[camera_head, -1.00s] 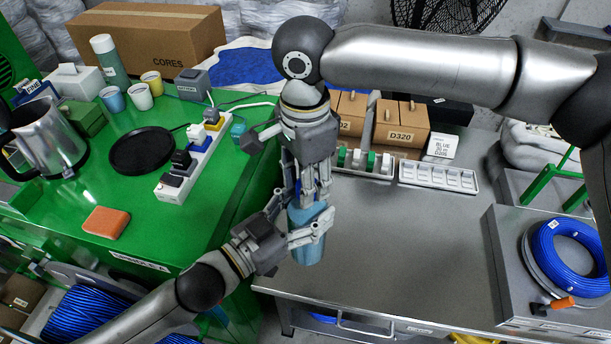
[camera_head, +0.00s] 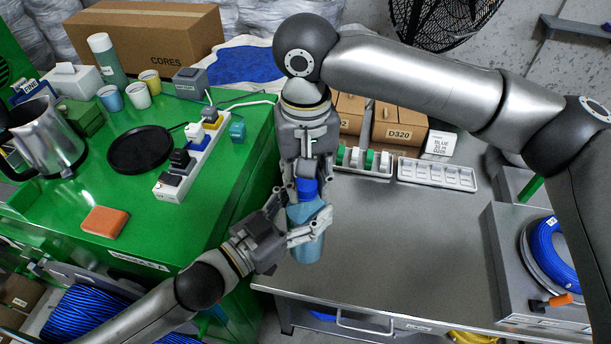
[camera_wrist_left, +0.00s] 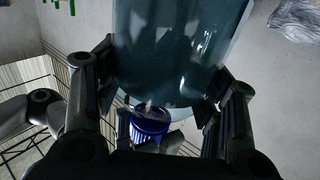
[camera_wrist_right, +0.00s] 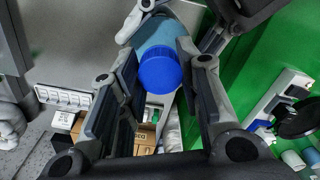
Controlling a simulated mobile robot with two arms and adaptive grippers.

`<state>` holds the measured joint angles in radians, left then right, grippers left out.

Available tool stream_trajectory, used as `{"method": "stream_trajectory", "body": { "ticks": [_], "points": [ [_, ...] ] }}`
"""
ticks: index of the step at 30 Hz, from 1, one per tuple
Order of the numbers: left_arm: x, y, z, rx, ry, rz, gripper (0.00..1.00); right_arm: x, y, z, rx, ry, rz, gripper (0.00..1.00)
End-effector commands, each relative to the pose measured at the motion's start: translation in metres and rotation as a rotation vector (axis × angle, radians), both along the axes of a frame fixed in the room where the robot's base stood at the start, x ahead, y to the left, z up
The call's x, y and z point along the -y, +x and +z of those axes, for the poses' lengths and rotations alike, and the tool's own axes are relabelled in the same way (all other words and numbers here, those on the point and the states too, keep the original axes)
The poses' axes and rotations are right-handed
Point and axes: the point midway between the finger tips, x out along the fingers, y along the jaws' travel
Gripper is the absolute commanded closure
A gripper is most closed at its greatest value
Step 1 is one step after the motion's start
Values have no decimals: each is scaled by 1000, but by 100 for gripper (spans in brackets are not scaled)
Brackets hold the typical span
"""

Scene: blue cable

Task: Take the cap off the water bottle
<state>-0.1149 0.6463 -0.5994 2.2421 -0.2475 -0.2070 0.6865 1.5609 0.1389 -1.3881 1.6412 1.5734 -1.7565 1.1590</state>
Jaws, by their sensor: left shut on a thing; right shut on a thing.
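The water bottle (camera_head: 307,236) is translucent blue and stands upright above the grey table's left edge. My left gripper (camera_head: 297,228) is shut around its body from the left; the left wrist view shows the bottle (camera_wrist_left: 180,40) between the fingers. The blue cap (camera_head: 307,189) is at the bottle's top, also seen in the left wrist view (camera_wrist_left: 150,122). My right gripper (camera_head: 305,178) points down from above, shut on the cap; the right wrist view shows the cap (camera_wrist_right: 160,69) between its fingertips. I cannot tell whether the cap is still seated on the neck.
The green table (camera_head: 185,225) at left holds a power strip (camera_head: 190,158), a black plate (camera_head: 140,150), an orange block (camera_head: 105,222) and a metal jug (camera_head: 45,140). The grey table (camera_head: 400,240) is clear in front; trays and boxes stand behind.

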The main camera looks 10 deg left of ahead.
Motion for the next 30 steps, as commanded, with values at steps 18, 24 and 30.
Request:
{"method": "stream_trajectory", "body": {
  "ticks": [18,24,30],
  "points": [
    [5,-4,4,9,-9,-15,100,-1,3,2,7,10,1123,96],
    [5,-4,4,9,-9,-15,100,0,4,3,8,8,1483,96],
    [5,-4,4,9,-9,-15,100,0,5,3,5,5,1845,96]
  ]
}}
